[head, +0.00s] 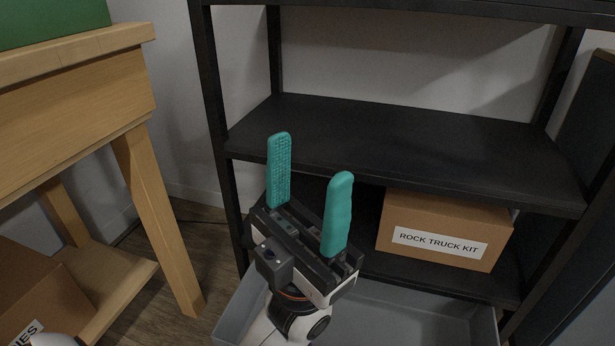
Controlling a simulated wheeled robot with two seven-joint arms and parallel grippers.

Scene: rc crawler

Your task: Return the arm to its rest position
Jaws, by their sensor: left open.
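My left gripper (309,178) is in the middle of the head view, with two teal fingers pointing up. The fingers stand wide apart with nothing between them. It is in front of the black shelf unit, over the grey bin, and hides part of both. My right gripper is not in view.
The black shelf unit (400,144) has a bare middle shelf. A cardboard box labelled "ROCK TRUCK KIT" (445,222) sits on its lower shelf. A grey bin (420,318) is below. A wooden workbench (80,95) stands left, with a green thing (50,20) on top and another cardboard box (35,290) low down.

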